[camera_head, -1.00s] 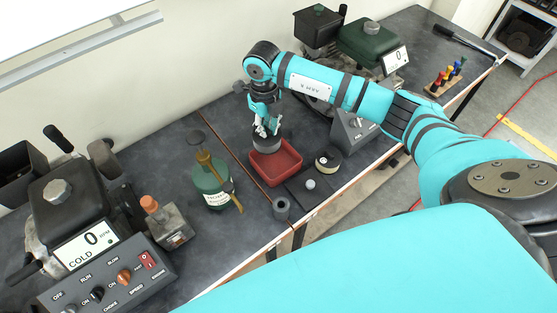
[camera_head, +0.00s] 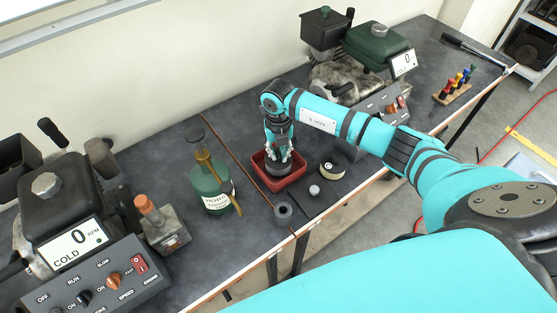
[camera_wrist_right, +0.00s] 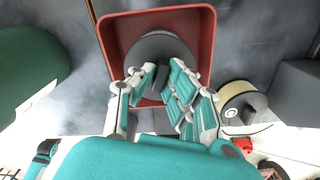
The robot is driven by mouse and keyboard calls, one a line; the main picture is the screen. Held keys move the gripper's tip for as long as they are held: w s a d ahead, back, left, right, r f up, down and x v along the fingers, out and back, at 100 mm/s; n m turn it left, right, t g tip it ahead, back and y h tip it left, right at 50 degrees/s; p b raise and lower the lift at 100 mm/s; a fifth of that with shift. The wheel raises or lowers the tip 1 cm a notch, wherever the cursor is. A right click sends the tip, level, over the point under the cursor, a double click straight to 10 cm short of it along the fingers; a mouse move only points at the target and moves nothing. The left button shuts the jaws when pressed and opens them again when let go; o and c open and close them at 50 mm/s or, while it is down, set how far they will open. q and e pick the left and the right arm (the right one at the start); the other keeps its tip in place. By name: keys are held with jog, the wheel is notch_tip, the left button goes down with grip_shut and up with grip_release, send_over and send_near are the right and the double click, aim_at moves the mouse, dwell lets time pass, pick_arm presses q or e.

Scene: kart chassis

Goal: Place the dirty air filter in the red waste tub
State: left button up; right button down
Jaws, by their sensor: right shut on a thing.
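The red waste tub (camera_head: 297,176) stands on the dark bench in the head view, and its rim surrounds the scene below my gripper in the right wrist view (camera_wrist_right: 207,22). The dirty air filter is a dark grey round piece (camera_head: 279,169); it also shows in the right wrist view (camera_wrist_right: 158,45). My right gripper (camera_head: 279,155) is shut on the filter from above and holds it inside the tub's opening. I cannot tell whether the filter touches the tub floor. The fingers hide part of the filter in the wrist view (camera_wrist_right: 157,92). My left gripper is not in view.
A cream filter (camera_head: 333,164) and a small grey knob (camera_head: 314,190) lie right of the tub. A dark ring (camera_head: 283,212) sits in front. A green bottle (camera_head: 213,188) stands left. Engines with control panels stand at the left (camera_head: 68,210) and the back (camera_head: 378,45).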

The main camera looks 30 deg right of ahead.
aim_at(279, 154)
notch_tip(279, 154, down, 2)
jog(key=shift+b, duration=0.35)
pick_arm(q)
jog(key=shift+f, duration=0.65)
pick_arm(e)
jog(key=shift+r, duration=0.1)
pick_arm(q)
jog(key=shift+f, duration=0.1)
pick_arm(e)
jog(key=c, duration=1.8)
grip_release()
jog(key=shift+f, duration=0.2)
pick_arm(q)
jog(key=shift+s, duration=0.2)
pick_arm(e)
jog(key=o, duration=0.4)
jog(key=shift+o, duration=0.2)
pick_arm(q)
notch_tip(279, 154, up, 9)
jog(key=p, duration=0.9)
pick_arm(e)
notch_tip(279, 154, up, 12)
jog(key=shift+r, duration=0.25)
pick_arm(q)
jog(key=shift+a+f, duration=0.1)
